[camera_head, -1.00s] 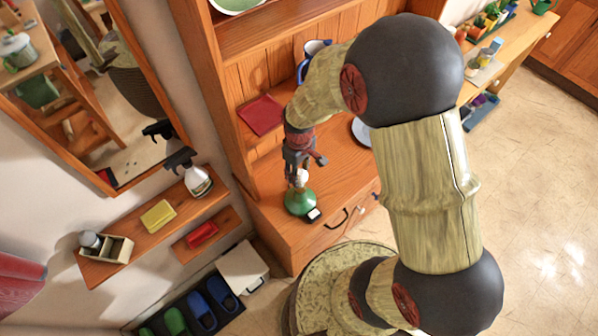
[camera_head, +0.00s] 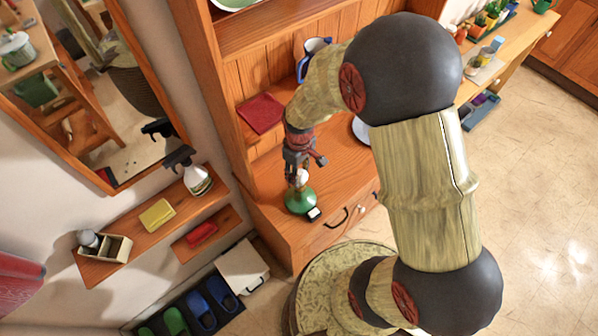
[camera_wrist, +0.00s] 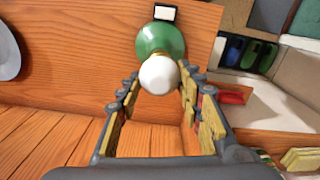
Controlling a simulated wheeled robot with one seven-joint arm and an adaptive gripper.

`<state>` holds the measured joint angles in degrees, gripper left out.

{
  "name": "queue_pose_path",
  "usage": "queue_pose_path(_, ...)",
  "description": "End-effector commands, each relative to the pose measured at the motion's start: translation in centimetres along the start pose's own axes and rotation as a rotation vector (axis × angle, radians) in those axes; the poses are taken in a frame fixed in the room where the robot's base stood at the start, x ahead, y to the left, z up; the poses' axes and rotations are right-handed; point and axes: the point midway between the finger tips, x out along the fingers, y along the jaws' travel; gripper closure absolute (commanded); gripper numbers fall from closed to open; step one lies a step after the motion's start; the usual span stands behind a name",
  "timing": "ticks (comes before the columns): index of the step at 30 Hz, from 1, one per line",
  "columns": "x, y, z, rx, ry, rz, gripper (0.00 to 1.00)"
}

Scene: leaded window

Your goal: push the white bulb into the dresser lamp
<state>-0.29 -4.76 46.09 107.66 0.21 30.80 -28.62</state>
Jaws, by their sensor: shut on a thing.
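The white bulb (camera_wrist: 159,75) is between the fingertips of my gripper (camera_wrist: 158,92) in the wrist view, above the green dresser lamp (camera_wrist: 161,36). A brass-coloured collar shows between bulb and lamp; whether the bulb is seated in it I cannot tell. In the head view my gripper (camera_head: 299,172) points down over the lamp (camera_head: 300,201), shut on the bulb (camera_head: 301,178). The lamp stands upright on the orange wooden dresser (camera_head: 262,180), near its front left corner.
A small white-topped block (camera_head: 313,214) sits beside the lamp's base. Wall shelves to the left hold a spray bottle (camera_head: 197,179) and a yellow sponge (camera_head: 157,215).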

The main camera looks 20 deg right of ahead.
Motion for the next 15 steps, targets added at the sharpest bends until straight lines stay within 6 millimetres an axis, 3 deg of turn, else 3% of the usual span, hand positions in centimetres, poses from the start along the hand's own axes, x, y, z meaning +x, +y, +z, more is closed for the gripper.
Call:
queue_pose_path(6,0.00,0.00,0.00,0.000,0.000,0.000,0.75)
queue_pose_path(7,0.00,0.00,0.00,0.000,0.000,0.000,0.62)
queue_pose_path(15,0.01,0.00,0.00,0.000,0.000,0.000,0.47)
